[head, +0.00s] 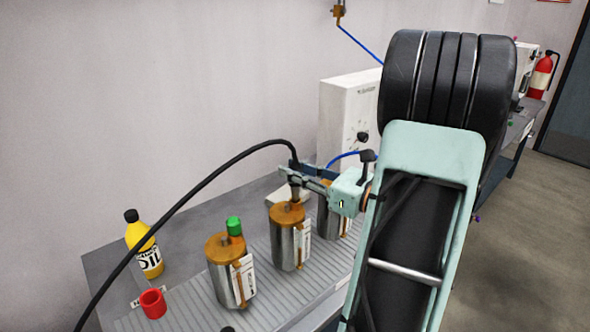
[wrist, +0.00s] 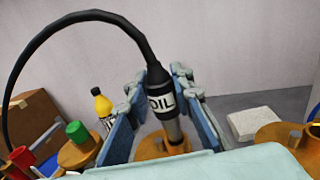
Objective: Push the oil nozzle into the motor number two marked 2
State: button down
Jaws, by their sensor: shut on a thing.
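My gripper (head: 297,178) is shut on the black oil nozzle (wrist: 160,100), which has a white OIL label and a metal tip. A black hose arcs from its top to the left. The nozzle stands over the middle motor (head: 289,245), a silver cylinder with an orange top. In the wrist view, its tip meets the orange top (wrist: 152,150) near the centre; I cannot tell if it is inside the hole. A third motor (head: 329,217) is partly hidden behind my gripper. The motor numbers are unreadable.
A yellow oil bottle (head: 145,247) and a red cup (head: 152,303) stand at the left of the grey bench (head: 107,262). A white machine (head: 345,112) stands behind the motors. The motors are close together, with little room between them.

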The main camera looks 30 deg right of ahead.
jog(key=shift+f+b, duration=0.9)
jog(key=shift+f, duration=0.45)
jog(key=c, duration=1.6)
grip_release()
jog(key=v, duration=1.2)
